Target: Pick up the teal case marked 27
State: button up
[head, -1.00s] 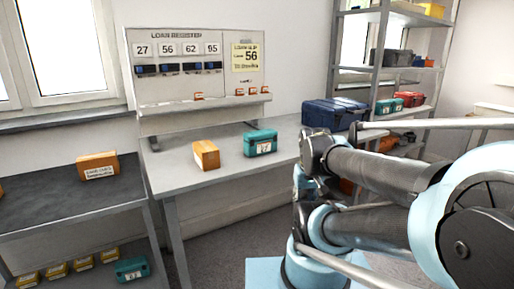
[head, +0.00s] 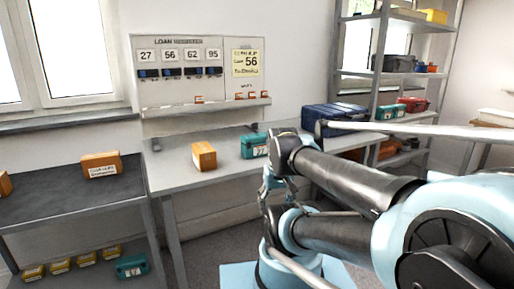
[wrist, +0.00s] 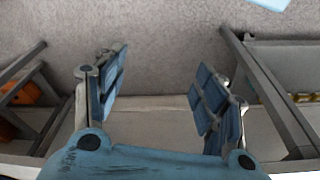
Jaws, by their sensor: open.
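A teal case (head: 254,146) with a white label stands on the light table below the loan register board. Its label appears to read 27, and my arm partly covers its right side in the head view.
An orange box (head: 204,156) stands left of the case on the light table (head: 185,178). A dark blue bin (head: 327,117) stands at the table's right. A metal rack (head: 378,75) with several cases is behind. Another orange box (head: 101,165) is on the dark bench.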

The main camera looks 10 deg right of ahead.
jog(key=w+r+m+g, duration=0.1)
jog(key=w+r+m, duration=0.6)
jog(key=w+r, duration=1)
notch_tip(320, 180, up, 9)
jog(key=m+g, duration=0.1)
jog(key=m, duration=0.7)
send_over(256, 134)
notch_tip(256, 134, down, 12)
jog(key=shift+s+d+f, duration=0.15)
jog(key=shift+f, duration=1.2)
jog(key=shift+s+d+f, duration=0.15)
jog(key=shift+f, duration=1.2)
jog(key=c, duration=1.5)
jog(key=shift+r, duration=0.15)
